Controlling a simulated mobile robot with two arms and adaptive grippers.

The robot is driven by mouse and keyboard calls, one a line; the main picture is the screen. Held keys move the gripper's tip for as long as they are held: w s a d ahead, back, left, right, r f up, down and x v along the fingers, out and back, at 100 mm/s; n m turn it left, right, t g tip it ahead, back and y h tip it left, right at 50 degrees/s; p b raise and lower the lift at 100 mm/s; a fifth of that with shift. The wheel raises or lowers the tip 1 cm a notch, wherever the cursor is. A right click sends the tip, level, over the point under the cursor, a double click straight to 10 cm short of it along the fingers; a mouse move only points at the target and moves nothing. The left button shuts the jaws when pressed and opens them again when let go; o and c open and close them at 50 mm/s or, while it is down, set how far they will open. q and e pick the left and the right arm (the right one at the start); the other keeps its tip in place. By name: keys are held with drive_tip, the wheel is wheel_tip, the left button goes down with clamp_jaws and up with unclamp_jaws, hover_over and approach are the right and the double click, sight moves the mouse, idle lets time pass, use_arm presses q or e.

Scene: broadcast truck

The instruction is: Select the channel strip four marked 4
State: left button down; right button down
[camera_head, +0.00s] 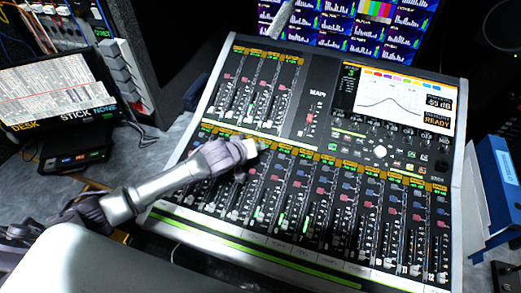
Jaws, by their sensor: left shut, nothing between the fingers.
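The mixing console (316,135) fills the middle of the head view, with a lower bank of channel strips (325,205) and a shorter upper-left bank (258,85). Yellow labels run along the top of the lower bank. The strip numbers are too small to read surely, so I cannot tell which strip is marked 4. My left gripper (251,149) is shut and empty, over the upper edge of the lower bank, left of the middle. It hides the tops of some left-hand strips. I cannot tell whether its tip touches the panel. My right gripper is not in view.
The console's screen (403,98) shows a curve and "READY". Meter monitors (340,25) stand behind. A small screen (60,90) reading "DESK STICK NONE" is at the left. A blue binder (497,190) stands at the right. Grey desk surface lies left of the console.

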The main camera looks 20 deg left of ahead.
use_arm(q)
drive_tip(key=shift+f, duration=0.45)
idle(0.3)
idle(0.3)
drive_tip(key=shift+r+p, duration=0.85)
drive_tip(key=r+p, duration=0.5)
drive_tip(key=shift+s, duration=0.4)
idle(0.6)
